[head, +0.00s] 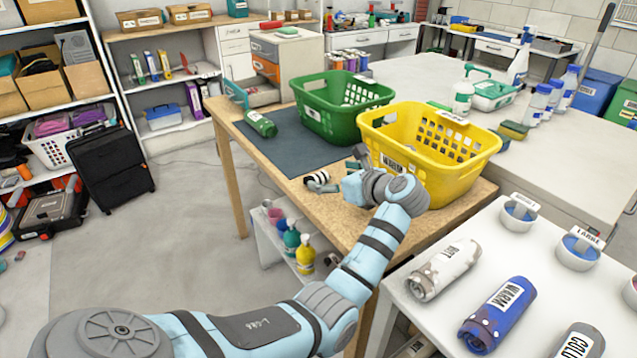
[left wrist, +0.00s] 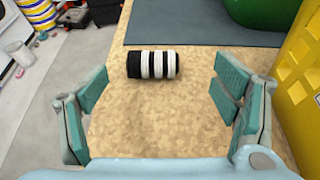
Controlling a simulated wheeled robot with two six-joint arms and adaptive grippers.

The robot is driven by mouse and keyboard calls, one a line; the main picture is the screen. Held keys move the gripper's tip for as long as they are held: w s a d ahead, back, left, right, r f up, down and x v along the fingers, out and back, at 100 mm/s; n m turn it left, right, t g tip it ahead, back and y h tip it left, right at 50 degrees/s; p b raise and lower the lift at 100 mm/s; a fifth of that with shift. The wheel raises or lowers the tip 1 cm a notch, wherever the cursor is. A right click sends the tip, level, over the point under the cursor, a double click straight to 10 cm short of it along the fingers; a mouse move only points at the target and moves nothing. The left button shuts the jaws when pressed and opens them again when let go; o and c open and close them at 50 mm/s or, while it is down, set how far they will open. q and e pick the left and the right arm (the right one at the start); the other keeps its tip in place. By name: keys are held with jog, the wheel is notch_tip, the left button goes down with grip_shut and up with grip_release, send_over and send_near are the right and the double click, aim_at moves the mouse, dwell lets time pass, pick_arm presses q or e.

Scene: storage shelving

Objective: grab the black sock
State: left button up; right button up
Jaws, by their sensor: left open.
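A rolled sock with black and white stripes (head: 317,177) lies on the wooden table (head: 262,183) near its front edge. It also shows in the left wrist view (left wrist: 152,64), lying crosswise beyond my fingertips. No plain black sock shows. My left gripper (head: 342,172) is just right of the striped roll in the head view. In the left wrist view my left gripper (left wrist: 155,92) has its teal fingers spread wide, with only bare wood between them. The roll is centred ahead of the gap and not touched. My right gripper is not in view.
A yellow basket (head: 440,183) stands close to the right of my left gripper. A green basket (head: 330,118) stands behind on a dark mat (head: 280,140), with a green roll (head: 261,124) beside it. Rolls labelled HOT, WARM and COLD lie on a white table at front right.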

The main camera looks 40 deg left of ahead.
aim_at(320, 176)
pick_arm(q)
jog(key=x, duration=0.3)
jog(key=b+x, duration=0.1)
jog(key=shift+s+a+f, duration=0.25)
jog(key=shift+s+a, duration=0.05)
jog(key=shift+a, duration=0.1)
jog(key=shift+d+r, duration=0.1)
jog(key=c, duration=1)
jog(key=shift+c, duration=0.2)
